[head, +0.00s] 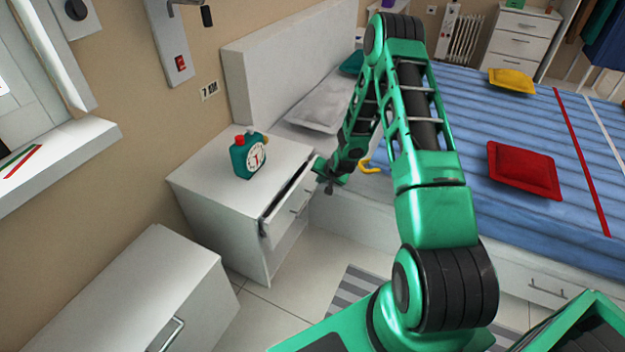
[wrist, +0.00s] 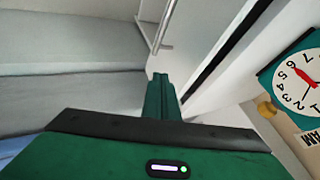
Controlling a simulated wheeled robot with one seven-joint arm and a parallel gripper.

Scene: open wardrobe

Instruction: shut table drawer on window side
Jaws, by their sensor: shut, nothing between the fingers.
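The white bedside table (head: 215,208) stands between the window and the bed. Its top drawer (head: 291,205) is partly open, with a dark gap along its upper edge. In the wrist view, the drawer front (wrist: 200,48) carries a metal handle (wrist: 165,28), and the dark gap runs beside it. My gripper (head: 328,184) is at the bed-side end of the drawer front, close to it; I cannot tell whether it touches. In the wrist view, my gripper's fingers (wrist: 160,82) are together and empty, pointing toward the drawer front near the handle.
A teal alarm clock (head: 249,155) stands on the tabletop and shows in the wrist view (wrist: 296,82). The bed (head: 455,115) with cushions lies right of the table. A white cabinet (head: 150,285) stands at the front left. Bare floor (head: 270,305) lies before the table.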

